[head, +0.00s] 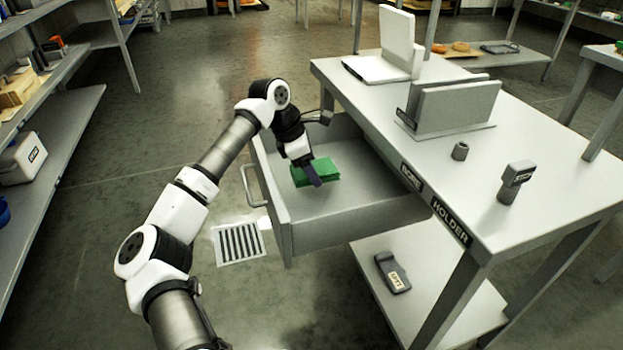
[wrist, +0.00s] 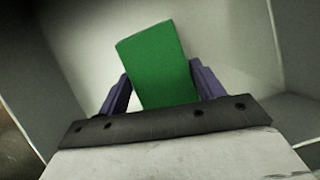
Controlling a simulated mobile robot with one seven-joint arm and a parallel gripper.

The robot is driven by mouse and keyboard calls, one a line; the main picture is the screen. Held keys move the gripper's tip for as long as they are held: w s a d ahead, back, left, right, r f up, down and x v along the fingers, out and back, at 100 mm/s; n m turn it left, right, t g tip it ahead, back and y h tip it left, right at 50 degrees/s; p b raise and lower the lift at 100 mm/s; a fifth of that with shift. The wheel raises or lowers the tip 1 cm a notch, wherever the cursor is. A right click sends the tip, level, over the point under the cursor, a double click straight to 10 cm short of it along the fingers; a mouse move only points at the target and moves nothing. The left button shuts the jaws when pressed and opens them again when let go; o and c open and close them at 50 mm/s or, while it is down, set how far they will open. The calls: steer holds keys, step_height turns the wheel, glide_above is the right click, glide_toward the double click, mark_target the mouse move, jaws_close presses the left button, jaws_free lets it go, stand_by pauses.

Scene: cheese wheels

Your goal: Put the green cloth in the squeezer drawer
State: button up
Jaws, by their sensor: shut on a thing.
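The green cloth (head: 318,170) is a folded, flat block in the head view, inside the open drawer (head: 345,205) under the white-topped table. My gripper (head: 308,178) reaches down into the drawer and is shut on the cloth. In the wrist view the cloth (wrist: 158,65) stands between my two purple fingers (wrist: 160,90), with the pale drawer floor behind it. I cannot tell whether the cloth touches the drawer floor. The drawer is pulled well out, with its handle (head: 252,186) on the left side.
The table (head: 560,195) carries a laptop-like device (head: 385,65), a grey holder (head: 455,105), a small cup (head: 460,151) and a scanner-like device (head: 515,182). A lower shelf (head: 430,265) holds a grey tool (head: 392,272). A shelving rack (head: 60,150) stands at left. The floor between is clear, with a drain grate (head: 240,243).

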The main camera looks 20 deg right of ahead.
steer(key=shift+f, duration=1.85)
steer(key=shift+f, duration=0.15)
steer(key=o, duration=1.1)
steer(key=shift+c, duration=0.2)
